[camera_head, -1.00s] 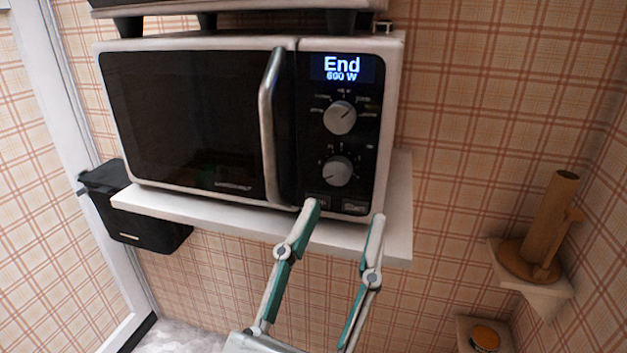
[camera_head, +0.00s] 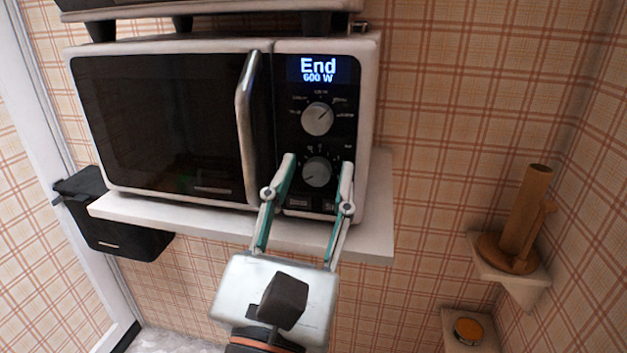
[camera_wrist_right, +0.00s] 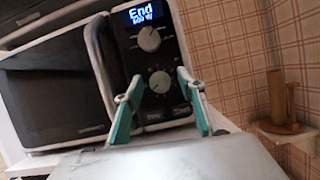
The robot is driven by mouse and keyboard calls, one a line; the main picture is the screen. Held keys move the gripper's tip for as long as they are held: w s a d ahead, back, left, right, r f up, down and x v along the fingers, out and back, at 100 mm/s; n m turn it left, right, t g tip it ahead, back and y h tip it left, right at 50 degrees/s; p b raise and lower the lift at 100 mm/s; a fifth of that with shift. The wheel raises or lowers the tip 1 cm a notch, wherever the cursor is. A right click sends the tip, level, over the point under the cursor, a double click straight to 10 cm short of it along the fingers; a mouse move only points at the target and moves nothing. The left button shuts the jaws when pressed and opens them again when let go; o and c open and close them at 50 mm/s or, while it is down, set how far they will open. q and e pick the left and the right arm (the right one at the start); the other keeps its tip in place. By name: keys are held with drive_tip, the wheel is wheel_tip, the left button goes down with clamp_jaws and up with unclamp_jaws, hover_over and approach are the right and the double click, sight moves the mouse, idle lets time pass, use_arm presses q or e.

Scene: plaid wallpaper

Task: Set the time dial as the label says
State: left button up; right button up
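The white and black microwave (camera_head: 165,130) has two silver dials on its right panel. The upper dial (camera_head: 317,119) is clear of my fingers. The lower dial (camera_head: 316,172) sits between the fingertips of my right gripper (camera_head: 318,163) in the head view; I cannot tell whether they touch it. The right gripper is open, its fingers spread to either side. The display (camera_head: 319,69) reads "End" and "600 W". In the right wrist view the lower dial (camera_wrist_right: 160,82) shows between the open fingers. No label with a time is readable. My left gripper is not in view.
The microwave stands on a white shelf (camera_head: 370,243). A black box (camera_head: 110,222) hangs at the left below it. A brown holder (camera_head: 522,225) stands on a small wall shelf at the right, with an orange-topped jar (camera_head: 468,330) lower down.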

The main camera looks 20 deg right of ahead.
drive_tip(key=shift+c, duration=0.3)
drive_tip(key=c, duration=1)
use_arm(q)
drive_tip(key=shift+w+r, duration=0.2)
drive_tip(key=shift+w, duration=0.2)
use_arm(e)
drive_tip(key=shift+c, duration=0.2)
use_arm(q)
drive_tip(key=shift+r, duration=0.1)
